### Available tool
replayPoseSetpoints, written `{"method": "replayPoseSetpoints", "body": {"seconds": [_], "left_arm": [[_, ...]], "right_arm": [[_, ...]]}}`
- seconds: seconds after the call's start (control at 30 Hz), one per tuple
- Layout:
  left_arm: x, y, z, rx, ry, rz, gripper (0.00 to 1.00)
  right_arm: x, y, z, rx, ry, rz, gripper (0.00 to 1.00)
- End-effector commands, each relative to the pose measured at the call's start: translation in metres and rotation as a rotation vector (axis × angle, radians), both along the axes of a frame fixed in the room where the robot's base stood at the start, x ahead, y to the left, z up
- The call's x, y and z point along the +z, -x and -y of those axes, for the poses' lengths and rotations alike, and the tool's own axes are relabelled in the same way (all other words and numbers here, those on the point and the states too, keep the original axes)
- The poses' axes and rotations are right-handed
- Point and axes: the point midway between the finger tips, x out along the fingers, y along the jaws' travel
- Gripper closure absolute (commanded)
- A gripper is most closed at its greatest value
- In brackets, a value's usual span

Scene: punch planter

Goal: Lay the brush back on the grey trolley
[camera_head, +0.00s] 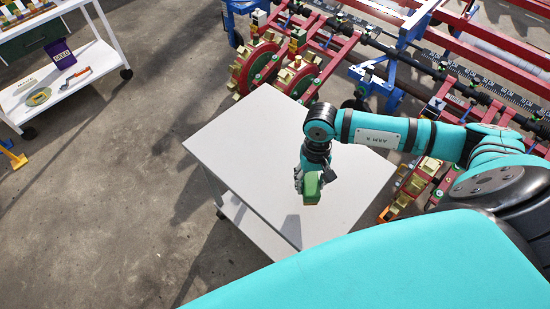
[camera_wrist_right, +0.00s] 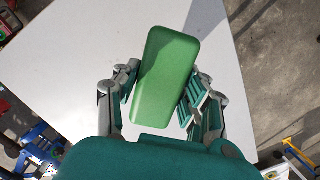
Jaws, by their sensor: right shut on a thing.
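The brush is a green block (camera_wrist_right: 165,75) with rounded corners in the right wrist view. It also shows in the head view (camera_head: 312,188), with a tan underside edge. My right gripper (camera_wrist_right: 163,88) is shut on it, one finger on each side. The gripper holds it over the grey trolley (camera_head: 250,135), a flat pale top with a lower shelf. I cannot tell for certain whether the brush touches the top. My left gripper is not in view.
The trolley top is otherwise clear. A red and blue planter frame (camera_head: 330,40) with red wheels stands behind it. A white cart (camera_head: 108,58) at the upper left carries a purple box (camera_head: 60,53) and other small items. Bare concrete floor lies between.

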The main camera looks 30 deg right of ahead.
Motion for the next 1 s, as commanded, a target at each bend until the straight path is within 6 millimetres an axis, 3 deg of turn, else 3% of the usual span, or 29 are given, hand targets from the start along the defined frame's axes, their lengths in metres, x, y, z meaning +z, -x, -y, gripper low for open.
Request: {"method": "replayPoseSetpoints", "body": {"seconds": [0.3, 0.5, 0.77, 1.0], "left_arm": [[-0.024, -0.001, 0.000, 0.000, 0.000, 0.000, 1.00], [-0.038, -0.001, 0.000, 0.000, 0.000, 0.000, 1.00], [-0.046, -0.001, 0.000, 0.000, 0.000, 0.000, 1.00], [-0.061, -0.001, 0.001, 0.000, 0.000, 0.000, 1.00]], "right_arm": [[-0.012, -0.085, -0.020, -0.002, -0.007, 0.004, 0.83], [-0.014, -0.124, -0.028, -0.001, -0.004, 0.002, 0.83], [-0.015, -0.143, -0.031, 0.001, -0.003, 0.001, 0.83], [-0.049, -0.143, -0.031, 0.001, -0.003, 0.000, 0.83]]}}
